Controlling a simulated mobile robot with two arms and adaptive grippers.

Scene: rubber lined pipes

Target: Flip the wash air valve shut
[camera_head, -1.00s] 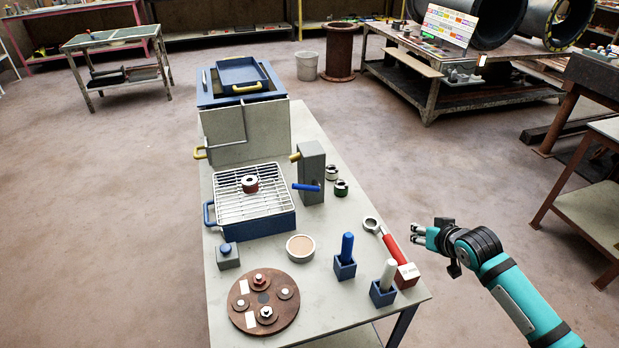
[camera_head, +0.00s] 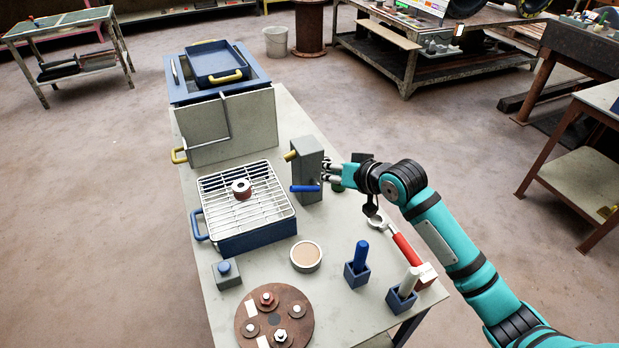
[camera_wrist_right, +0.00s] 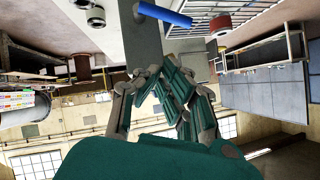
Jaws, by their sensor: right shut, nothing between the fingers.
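A grey upright valve block (camera_head: 308,170) stands on the bench. A blue lever (camera_head: 305,188) sticks out low on its left side and a short yellow lever (camera_head: 291,155) higher up. I cannot tell from any label which lever is the wash air valve. My right gripper (camera_head: 328,172) is shut and empty, with its fingertips close beside the block's right face; contact is unclear. In the right wrist view the fingers (camera_wrist_right: 168,88) are near the block (camera_wrist_right: 150,40), and the blue lever (camera_wrist_right: 165,14) shows at the top. My left gripper is out of view.
Left of the block is a blue box with a wire rack (camera_head: 247,205). In front are a round dish (camera_head: 306,256), a blue-handled tool in a holder (camera_head: 358,262) and a red-handled wrench (camera_head: 405,250). A grey panel (camera_head: 240,128) stands behind the rack.

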